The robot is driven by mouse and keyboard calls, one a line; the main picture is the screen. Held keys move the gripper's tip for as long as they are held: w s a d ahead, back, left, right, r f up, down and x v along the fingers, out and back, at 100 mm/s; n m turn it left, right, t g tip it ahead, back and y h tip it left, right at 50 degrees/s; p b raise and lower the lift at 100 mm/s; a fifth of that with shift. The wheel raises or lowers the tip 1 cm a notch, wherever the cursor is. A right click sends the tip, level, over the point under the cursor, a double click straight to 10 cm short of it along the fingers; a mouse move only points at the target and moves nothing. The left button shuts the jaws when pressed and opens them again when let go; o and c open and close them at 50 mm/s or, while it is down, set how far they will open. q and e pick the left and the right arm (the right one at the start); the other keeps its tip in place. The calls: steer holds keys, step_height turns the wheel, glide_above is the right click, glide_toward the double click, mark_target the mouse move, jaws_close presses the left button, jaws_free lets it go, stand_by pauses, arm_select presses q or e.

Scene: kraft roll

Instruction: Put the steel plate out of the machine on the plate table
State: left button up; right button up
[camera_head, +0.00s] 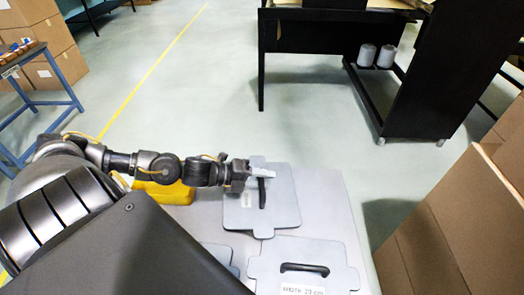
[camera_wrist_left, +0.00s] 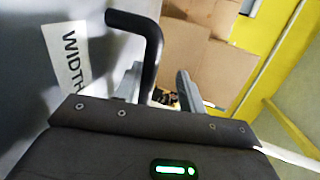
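A grey steel plate (camera_head: 278,215) with a black handle (camera_head: 262,193) is at the far part of the light grey table (camera_head: 345,225). It appears to lie flat. My left gripper (camera_head: 268,171) is at the far end of that handle. In the left wrist view the black handle (camera_wrist_left: 152,50) passes between the two fingers (camera_wrist_left: 158,84). The right-hand finger stands apart from the handle, so the gripper looks open around it. A white label reading "WIDTH" (camera_wrist_left: 70,55) shows beside the handle. My right gripper is not in view.
A second plate (camera_head: 335,275), labelled with a width, lies nearer on the table; part of another (camera_head: 218,256) shows to its left. A yellow object (camera_head: 170,192) is behind my left arm. Cardboard boxes (camera_head: 440,240) stand at right, a black machine frame (camera_head: 310,50) beyond open floor.

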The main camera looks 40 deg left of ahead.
arm_select(q)
steer(key=shift+r, duration=0.15)
steer(key=o, duration=1.4)
steer(key=shift+s+a, duration=0.4)
steer(key=shift+a, duration=0.05)
steer(key=v, duration=0.9)
steer(key=shift+s+a+r, duration=0.2)
steer(key=shift+s, duration=0.1)
jaws_close()
steer(key=shift+w+r, duration=0.1)
